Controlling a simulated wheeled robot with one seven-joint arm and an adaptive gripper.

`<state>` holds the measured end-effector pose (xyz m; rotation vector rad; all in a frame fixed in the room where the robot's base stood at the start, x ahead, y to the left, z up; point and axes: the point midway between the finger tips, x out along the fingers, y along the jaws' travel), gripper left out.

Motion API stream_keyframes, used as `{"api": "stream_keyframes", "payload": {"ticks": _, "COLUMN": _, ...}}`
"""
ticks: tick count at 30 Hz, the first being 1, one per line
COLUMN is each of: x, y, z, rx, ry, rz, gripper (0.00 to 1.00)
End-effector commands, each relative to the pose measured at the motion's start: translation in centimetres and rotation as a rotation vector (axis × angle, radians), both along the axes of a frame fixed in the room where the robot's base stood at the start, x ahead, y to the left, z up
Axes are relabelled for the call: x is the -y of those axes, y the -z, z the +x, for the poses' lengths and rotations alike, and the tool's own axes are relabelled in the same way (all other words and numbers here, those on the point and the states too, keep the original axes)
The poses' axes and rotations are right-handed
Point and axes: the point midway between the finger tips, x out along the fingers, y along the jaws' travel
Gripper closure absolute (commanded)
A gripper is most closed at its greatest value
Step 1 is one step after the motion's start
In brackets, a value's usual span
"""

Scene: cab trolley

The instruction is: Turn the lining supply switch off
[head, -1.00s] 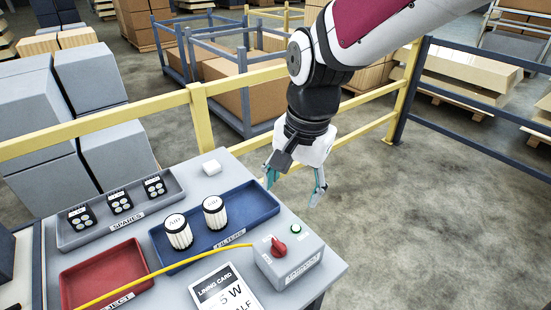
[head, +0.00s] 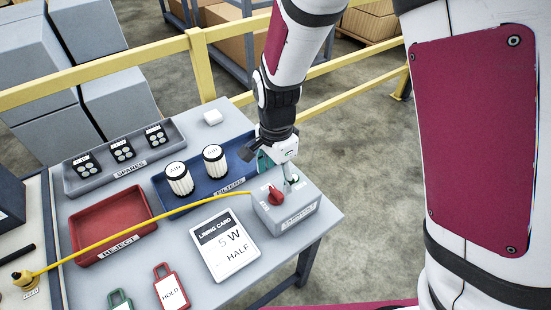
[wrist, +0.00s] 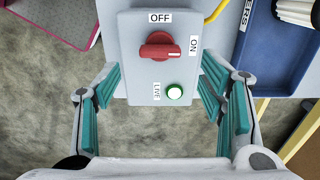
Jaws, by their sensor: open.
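The lining supply switch is a red rotary knob (wrist: 160,47) on a light grey box (wrist: 136,76), also seen in the head view (head: 276,196). OFF is printed above it and ON to its right in the wrist view. The knob's bar lies crosswise, in line with ON. A green-ringed lamp (wrist: 175,92) marked LIVE looks bright. My gripper (wrist: 160,88) is open and empty over the lamp end of the box. Its teal pads are on either side of the box, apart from the knob. In the head view my gripper (head: 279,170) partly hides the box's far end.
A yellow cable (head: 150,222) runs to the box. A blue filter tray (head: 239,170) holds two white filters. A red reject tray (head: 112,225), a grey spares tray (head: 72,183) and a lining card (head: 226,240) share the trolley top. A yellow rail (head: 150,55) stands behind.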

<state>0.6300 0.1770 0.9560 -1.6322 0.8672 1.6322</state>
Motion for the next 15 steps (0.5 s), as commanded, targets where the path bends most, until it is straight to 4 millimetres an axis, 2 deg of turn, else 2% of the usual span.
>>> {"api": "stream_keyframes", "payload": {"ticks": 1, "x": 0.1, "y": 1.2, "z": 0.0, "rx": -0.003, "ry": 0.002, "rz": -0.002, "gripper": 0.36}}
{"api": "stream_keyframes", "payload": {"ticks": 6, "x": 0.1, "y": 3.9, "z": 0.0, "rx": -0.003, "ry": 0.002, "rz": -0.001, "gripper": 0.36}}
{"api": "stream_keyframes", "payload": {"ticks": 10, "x": 0.1, "y": 5.3, "z": 0.0, "rx": -0.002, "ry": 0.002, "rz": -0.001, "gripper": 0.36}}
{"api": "stream_keyframes", "payload": {"ticks": 15, "x": 0.0, "y": 6.0, "z": 0.0, "rx": 0.0, "ry": 0.0, "rz": 0.0, "gripper": 0.36}}
